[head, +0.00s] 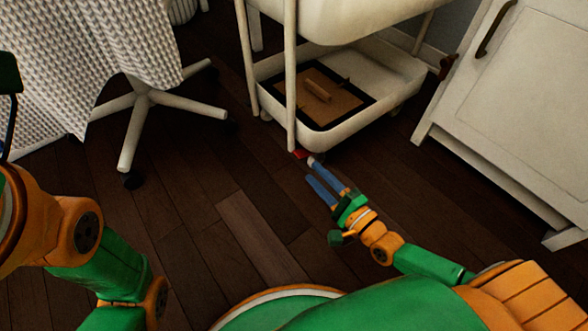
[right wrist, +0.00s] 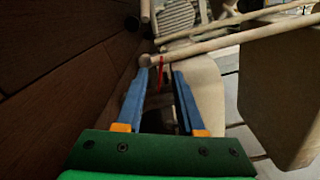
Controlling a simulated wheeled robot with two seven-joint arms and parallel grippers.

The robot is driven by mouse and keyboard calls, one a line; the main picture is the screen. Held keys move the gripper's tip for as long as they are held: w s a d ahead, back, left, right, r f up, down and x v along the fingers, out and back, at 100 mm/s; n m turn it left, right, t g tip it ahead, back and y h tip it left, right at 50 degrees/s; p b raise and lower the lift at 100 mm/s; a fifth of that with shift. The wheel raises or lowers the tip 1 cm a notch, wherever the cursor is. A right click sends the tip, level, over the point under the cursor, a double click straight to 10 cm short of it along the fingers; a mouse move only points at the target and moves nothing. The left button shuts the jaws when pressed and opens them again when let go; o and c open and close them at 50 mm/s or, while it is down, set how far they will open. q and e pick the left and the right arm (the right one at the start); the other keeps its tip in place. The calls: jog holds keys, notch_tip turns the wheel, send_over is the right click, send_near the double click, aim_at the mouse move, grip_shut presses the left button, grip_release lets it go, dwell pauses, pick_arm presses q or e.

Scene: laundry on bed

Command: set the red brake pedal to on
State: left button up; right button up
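The red brake pedal (head: 301,154) is a small red piece low at the near corner of the white cart (head: 340,135), by the foot of its near post. My right gripper (head: 312,170) reaches toward it low over the floor, its blue fingertips right beside the pedal. In the right wrist view the red pedal (right wrist: 161,62) shows as a thin strip between and just beyond the fingertips (right wrist: 162,72). The fingers are apart with nothing held between them. I cannot tell whether a finger touches the pedal.
A framed brown board (head: 335,105) lies in the cart's lower tray. A white cabinet (head: 520,100) stands at the right. A chair's star base (head: 140,100) and a hanging knit cloth (head: 70,60) are at the left. The dark wooden floor (head: 190,200) between is clear.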

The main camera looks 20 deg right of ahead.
aim_at(300, 158)
jog(key=b+x, duration=0.2)
jog(key=x, duration=0.4)
jog(key=shift+w+r, duration=0.1)
jog(key=shift+w, duration=0.05)
grip_shut()
